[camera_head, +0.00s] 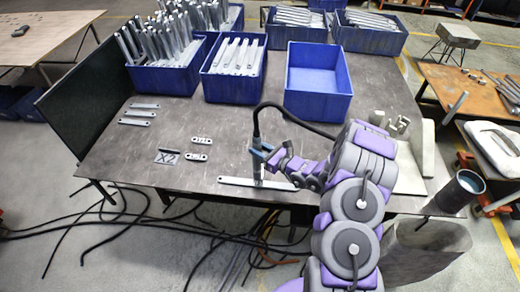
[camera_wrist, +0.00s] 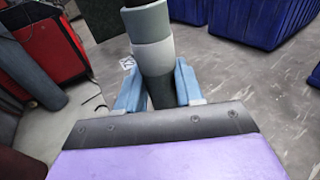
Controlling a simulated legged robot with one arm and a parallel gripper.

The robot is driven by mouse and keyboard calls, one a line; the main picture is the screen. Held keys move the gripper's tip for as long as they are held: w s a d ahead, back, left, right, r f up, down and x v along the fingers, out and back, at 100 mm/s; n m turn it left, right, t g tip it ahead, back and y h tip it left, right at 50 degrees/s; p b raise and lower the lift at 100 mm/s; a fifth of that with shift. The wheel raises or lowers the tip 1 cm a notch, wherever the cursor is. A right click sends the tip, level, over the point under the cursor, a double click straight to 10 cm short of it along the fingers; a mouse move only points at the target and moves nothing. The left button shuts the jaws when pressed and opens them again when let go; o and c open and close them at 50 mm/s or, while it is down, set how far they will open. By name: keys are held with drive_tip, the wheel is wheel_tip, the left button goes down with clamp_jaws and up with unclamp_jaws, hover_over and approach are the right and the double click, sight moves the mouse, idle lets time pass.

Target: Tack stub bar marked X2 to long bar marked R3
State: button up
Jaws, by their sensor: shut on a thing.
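My gripper (camera_head: 262,154) is shut on a grey welding torch (camera_head: 256,143) with a black cable at its top. In the wrist view the torch (camera_wrist: 152,50) stands between the blue fingers (camera_wrist: 160,92). The torch is roughly upright over a long flat bar (camera_head: 233,182) near the table's front edge. A pale upright piece shows below the fingers, down to the bar; I cannot tell whether it is the nozzle or a separate stub. No R3 mark is readable. A dark plate marked X2 (camera_head: 167,157) lies to the left. Two short bars (camera_head: 201,140) (camera_head: 196,157) lie beside it.
Three flat bars (camera_head: 139,113) lie at the table's left. Blue bins (camera_head: 318,103) stand along the back, several holding bars. A dark screen (camera_head: 80,108) stands at the left edge. The torch cable (camera_head: 300,122) arches to my arm.

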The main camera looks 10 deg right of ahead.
drive_tip(key=shift+d+f, duration=0.1)
idle(0.7)
drive_tip(key=shift+d+f, duration=0.1)
drive_tip(key=shift+d, duration=0.05)
drive_tip(key=shift+d, duration=0.25)
drive_tip(key=shift+a, duration=0.2)
idle(1.1)
drive_tip(key=shift+r+p, duration=0.8)
drive_tip(key=shift+r, duration=1.7)
